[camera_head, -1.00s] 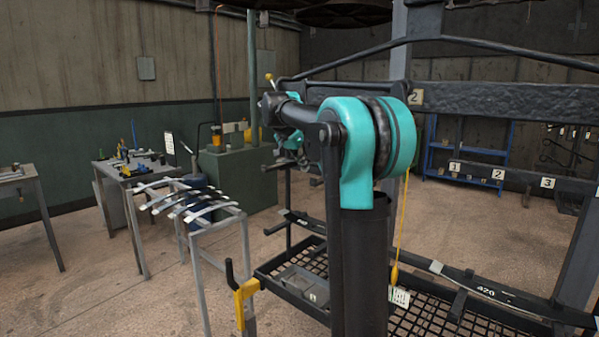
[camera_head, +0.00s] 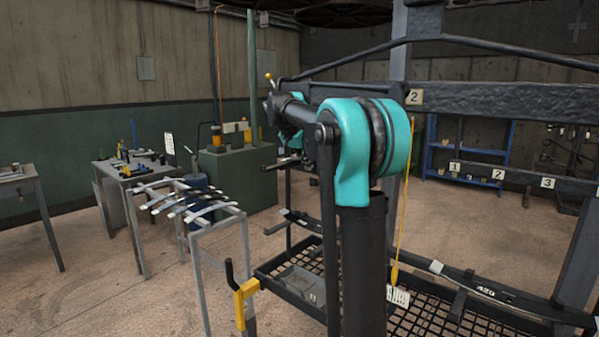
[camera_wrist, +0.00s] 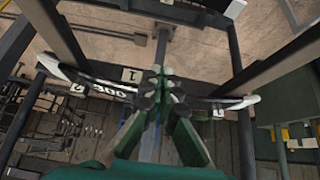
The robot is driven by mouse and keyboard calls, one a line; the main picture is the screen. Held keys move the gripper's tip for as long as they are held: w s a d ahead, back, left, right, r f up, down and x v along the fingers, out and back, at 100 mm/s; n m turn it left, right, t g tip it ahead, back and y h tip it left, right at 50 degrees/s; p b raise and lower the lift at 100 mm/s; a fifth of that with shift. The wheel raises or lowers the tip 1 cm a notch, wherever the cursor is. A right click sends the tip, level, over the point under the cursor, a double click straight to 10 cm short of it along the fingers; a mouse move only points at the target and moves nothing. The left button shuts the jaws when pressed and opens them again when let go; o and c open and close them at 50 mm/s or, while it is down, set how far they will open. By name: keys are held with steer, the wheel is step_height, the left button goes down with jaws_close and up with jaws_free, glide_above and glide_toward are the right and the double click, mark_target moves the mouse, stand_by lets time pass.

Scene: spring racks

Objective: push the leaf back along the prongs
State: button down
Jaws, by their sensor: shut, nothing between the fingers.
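A dark curved leaf (camera_wrist: 110,91) marked 300, with pale ends, lies across the wrist view. It spans two long grey prongs, a left prong (camera_wrist: 52,32) and a right prong (camera_wrist: 272,75). My gripper (camera_wrist: 160,82) is shut and empty at the middle of the leaf. Its green fingers cover that middle part, so I cannot tell whether they touch the leaf. In the head view my arm hides the gripper and this leaf.
Another leaf (camera_head: 485,291) marked 420 lies low on the rack at right. A stand with several leaves (camera_head: 190,206) and a yellow bracket (camera_head: 242,294) are left of my arm. A green cabinet (camera_head: 236,178) stands behind. Open floor lies at front left.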

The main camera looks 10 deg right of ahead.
steer(key=s+a, duration=0.1)
steer(key=a, duration=0.1)
steer(key=s+a, duration=0.2)
steer(key=shift+s+a, duration=0.15)
steer(key=shift+a, duration=0.1)
stand_by(0.4)
